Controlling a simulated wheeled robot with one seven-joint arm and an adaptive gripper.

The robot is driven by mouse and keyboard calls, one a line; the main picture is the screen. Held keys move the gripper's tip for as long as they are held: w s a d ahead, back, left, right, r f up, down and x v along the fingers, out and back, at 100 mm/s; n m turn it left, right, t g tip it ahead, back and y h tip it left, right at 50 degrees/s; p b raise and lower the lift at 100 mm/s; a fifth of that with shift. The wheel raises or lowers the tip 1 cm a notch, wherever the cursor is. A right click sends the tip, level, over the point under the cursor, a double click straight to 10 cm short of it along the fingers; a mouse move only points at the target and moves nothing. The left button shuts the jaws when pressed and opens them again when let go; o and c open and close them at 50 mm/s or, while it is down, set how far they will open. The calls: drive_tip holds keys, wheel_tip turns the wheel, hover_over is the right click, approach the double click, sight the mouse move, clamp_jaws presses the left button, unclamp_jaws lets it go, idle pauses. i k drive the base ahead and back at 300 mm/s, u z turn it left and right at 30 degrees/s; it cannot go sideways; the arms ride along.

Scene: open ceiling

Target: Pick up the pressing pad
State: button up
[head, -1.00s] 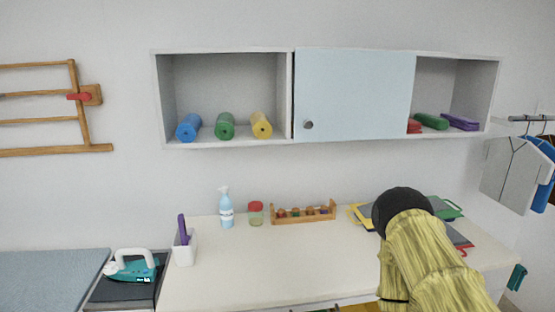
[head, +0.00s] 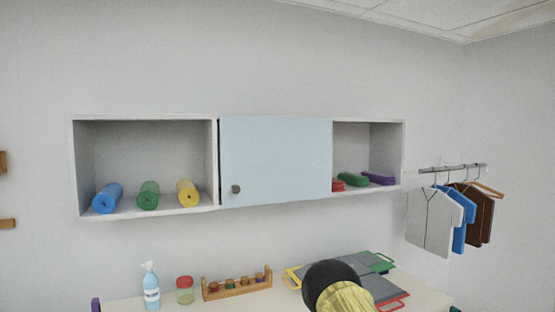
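No object is clearly marked as the pressing pad. Flat grey pads with coloured edges lie overlapping at the right end of the table: one yellow-edged (head: 293,277), one green-edged (head: 380,262) and one red-edged (head: 393,302). My arm, with a yellow sleeve and black rounded part, stands in front of them and hides part of them. Small red (head: 338,186), green (head: 353,180) and purple (head: 378,179) soft-looking items lie in the right open compartment of the wall cabinet; what they are is hard to tell. My gripper is not in view.
The wall cabinet's pale blue door (head: 275,160) is shut. Blue, green and yellow rolls (head: 188,192) lie in its left compartment. Clothes (head: 430,220) hang at right.

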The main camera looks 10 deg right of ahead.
sight(358, 182)
drive_tip(key=z, duration=1.6)
drive_tip(key=i, duration=2.1)
drive_tip(key=u, duration=0.45)
